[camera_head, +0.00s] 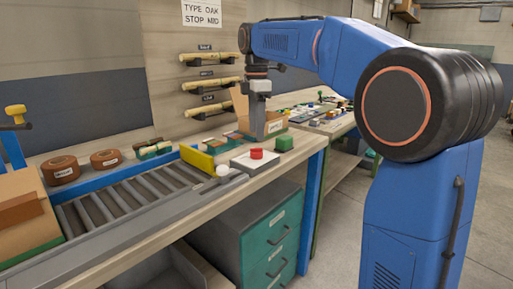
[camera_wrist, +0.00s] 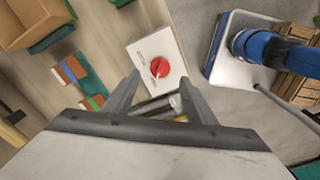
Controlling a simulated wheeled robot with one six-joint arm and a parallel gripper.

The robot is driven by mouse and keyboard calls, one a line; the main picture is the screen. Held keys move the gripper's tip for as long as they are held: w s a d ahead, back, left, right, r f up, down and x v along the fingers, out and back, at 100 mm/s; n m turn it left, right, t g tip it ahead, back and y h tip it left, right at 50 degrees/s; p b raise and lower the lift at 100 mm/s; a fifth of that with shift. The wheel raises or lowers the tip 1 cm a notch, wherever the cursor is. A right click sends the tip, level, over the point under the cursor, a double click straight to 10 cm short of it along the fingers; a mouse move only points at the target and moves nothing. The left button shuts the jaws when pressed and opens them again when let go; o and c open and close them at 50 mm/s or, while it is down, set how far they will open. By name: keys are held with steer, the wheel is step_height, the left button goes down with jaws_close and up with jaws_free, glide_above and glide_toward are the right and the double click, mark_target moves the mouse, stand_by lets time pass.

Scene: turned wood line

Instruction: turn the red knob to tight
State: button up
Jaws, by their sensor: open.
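The red knob (camera_head: 257,153) sits on a white plate (camera_head: 248,163) on the workbench, near its front edge. In the wrist view the knob (camera_wrist: 160,67) shows from above, with a raised grip bar across it and small dark lettering on the plate (camera_wrist: 139,49) that I cannot read. My gripper (camera_head: 258,138) hangs pointing down in the head view, above the bench near the knob. In the wrist view my gripper's two fingers (camera_wrist: 157,88) are apart and nothing is between them. The knob lies just beyond the fingertips and is not touched.
A yellow stop (camera_head: 197,163) and a roller conveyor (camera_head: 130,200) lie to the left. An open cardboard box (camera_head: 240,105) stands behind my gripper. Wooden pieces hang on the back panel (camera_head: 190,30).

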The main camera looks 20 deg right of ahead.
mark_target(256, 152)
step_height(256, 152, down, 7)
steer(key=shift+r, duration=0.1)
stand_by(0.4)
steer(key=c, duration=1)
steer(key=shift+c, duration=0.2)
